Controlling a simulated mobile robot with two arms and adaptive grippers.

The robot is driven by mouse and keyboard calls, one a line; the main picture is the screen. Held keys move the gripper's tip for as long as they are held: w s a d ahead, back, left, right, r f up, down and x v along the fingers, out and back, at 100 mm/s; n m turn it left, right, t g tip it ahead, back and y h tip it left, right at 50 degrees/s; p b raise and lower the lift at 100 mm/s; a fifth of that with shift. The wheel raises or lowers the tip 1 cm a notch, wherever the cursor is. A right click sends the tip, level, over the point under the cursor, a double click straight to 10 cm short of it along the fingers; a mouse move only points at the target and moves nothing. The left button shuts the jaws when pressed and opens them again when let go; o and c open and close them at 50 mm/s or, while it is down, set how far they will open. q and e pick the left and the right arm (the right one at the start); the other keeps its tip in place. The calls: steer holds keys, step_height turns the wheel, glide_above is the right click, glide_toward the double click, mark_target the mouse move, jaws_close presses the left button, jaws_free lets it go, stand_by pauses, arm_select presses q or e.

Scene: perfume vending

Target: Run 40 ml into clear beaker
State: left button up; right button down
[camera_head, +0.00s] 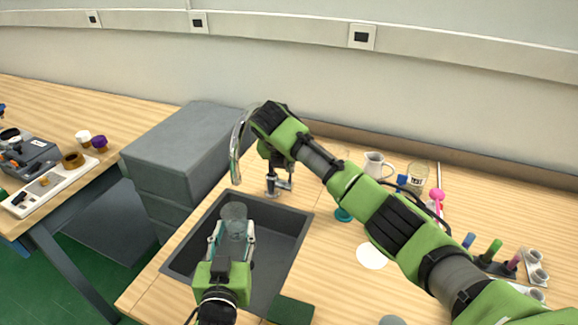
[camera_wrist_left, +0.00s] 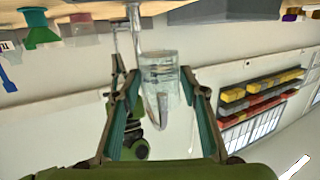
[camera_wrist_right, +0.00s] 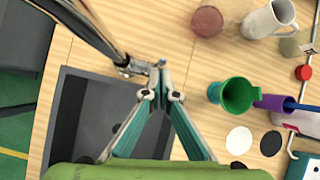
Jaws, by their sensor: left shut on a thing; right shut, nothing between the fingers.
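The clear beaker (camera_head: 234,213) is between the fingers of my left gripper (camera_head: 232,240), over the sink (camera_head: 285,222). It also shows in the left wrist view (camera_wrist_left: 160,70), which is upside down. I cannot make out a water stream or a level in the beaker. My right gripper (camera_head: 278,184) is shut and empty by the faucet's base. In the right wrist view its closed fingertips (camera_wrist_right: 160,95) are close to the faucet lever (camera_wrist_right: 158,70); whether they touch it is unclear.
A white pitcher (camera_head: 375,164), a glass jar (camera_head: 418,175) and a white disc (camera_head: 371,256) are on the counter to the right. A green cup (camera_wrist_right: 236,95) stands near the right gripper. A grey block (camera_head: 190,140) stands left of the sink. My right arm crosses over the counter.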

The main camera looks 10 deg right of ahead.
arm_select(q)
steer(key=shift+w+d, duration=0.1)
steer(key=shift+d, duration=0.05)
arm_select(e)
step_height(320, 180, up, 10)
steer(key=s, duration=0.2)
steer(key=shift+a+f, duration=0.15)
steer(key=shift+a, duration=0.3)
steer(key=shift+s, duration=0.1)
